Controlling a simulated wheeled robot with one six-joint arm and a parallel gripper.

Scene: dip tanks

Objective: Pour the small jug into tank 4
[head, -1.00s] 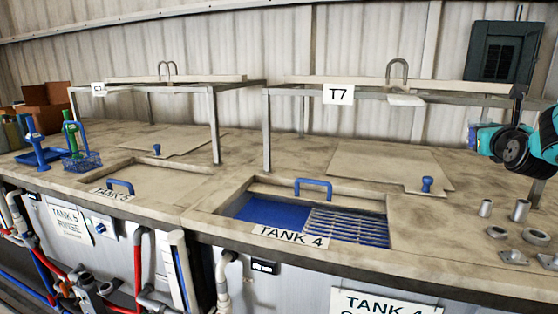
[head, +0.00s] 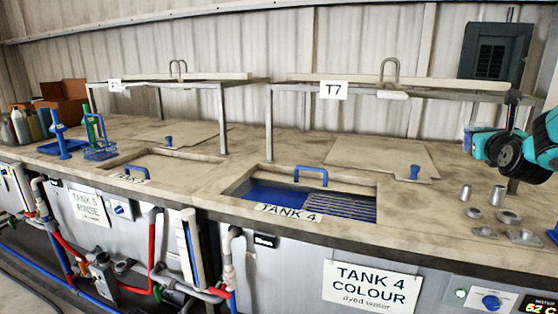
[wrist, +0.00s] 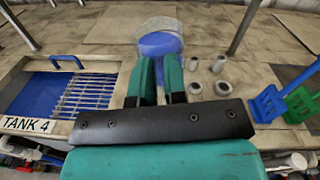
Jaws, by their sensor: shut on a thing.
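Tank 4 (head: 262,209) is an open basin in the counter, with blue liquid (head: 275,193) on its left side and a slatted grate (head: 340,205) on its right. A blue handle (head: 311,176) stands at its back edge. My gripper (wrist: 158,78) is shut on the small jug (wrist: 160,42), a clear vessel with blue liquid in it. The jug is over the counter, to the right of tank 4 in the wrist view. In the head view my gripper is at the right edge, and only a bit of the jug (head: 467,138) shows there.
Small metal cylinders (head: 466,192) and rings (head: 508,216) stand on the counter right of tank 4. A frame with a T7 sign (head: 333,90) rises behind the tank. Blue (wrist: 268,102) and green (wrist: 303,104) paddles are at the right in the wrist view.

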